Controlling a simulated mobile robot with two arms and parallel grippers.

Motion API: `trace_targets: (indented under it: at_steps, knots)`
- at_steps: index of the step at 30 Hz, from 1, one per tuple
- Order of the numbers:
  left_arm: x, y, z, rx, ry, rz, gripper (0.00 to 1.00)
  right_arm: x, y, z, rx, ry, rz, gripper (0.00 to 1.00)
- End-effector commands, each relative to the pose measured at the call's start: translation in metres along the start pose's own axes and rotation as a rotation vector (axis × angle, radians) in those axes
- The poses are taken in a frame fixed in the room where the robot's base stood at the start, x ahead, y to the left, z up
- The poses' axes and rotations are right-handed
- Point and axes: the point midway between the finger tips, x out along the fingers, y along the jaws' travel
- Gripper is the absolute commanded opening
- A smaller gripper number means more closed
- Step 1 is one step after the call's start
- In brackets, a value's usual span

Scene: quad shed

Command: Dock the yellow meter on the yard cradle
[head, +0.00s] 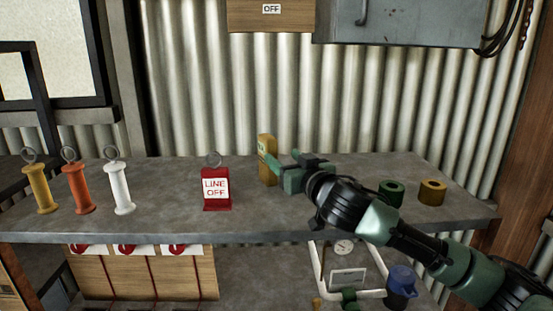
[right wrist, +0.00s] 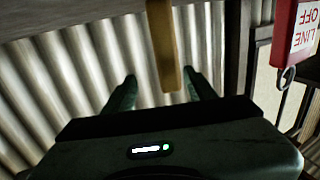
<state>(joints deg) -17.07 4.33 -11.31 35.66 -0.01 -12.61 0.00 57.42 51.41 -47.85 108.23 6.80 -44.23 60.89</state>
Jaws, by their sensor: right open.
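The yellow meter (head: 267,160) is an upright yellow block at the back of the grey bench, right of the red LINE OFF sign. My right gripper (head: 282,162) reaches it from the right with its fingers open. In the right wrist view the meter (right wrist: 163,45) shows between the two finger lines, closer to the right finger; I cannot tell whether they touch. My left gripper is not in view. I cannot identify the yard cradle for sure.
The LINE OFF sign (head: 216,189) and yellow, orange and white ringed posts (head: 120,190) stand to the left. Green (head: 391,193) and yellow (head: 432,192) rings sit right, near my arm. Below are a white tube frame (head: 318,265) and blue-lidded container (head: 401,285).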

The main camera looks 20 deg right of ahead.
Motion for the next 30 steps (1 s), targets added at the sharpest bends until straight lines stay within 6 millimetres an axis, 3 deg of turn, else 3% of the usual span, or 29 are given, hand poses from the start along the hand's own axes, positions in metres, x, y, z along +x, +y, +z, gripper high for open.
trace_targets:
  at_steps: [11, 15, 18, 28, 30]
  knots:
    - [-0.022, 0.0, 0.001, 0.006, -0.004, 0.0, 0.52, 0.037, -0.008, -0.005, -0.002, -0.008, -0.004, 0.56]
    - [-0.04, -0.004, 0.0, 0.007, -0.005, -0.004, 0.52, 0.059, -0.013, -0.009, -0.003, -0.008, -0.003, 0.56]
    - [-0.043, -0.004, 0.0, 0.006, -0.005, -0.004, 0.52, 0.071, -0.012, -0.005, -0.003, -0.007, -0.001, 0.56]
    - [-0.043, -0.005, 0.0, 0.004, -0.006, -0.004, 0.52, 0.079, -0.012, -0.002, -0.003, -0.007, -0.003, 0.56]
    - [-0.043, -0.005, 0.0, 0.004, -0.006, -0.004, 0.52, 0.079, -0.012, -0.002, -0.003, -0.007, -0.003, 0.4]
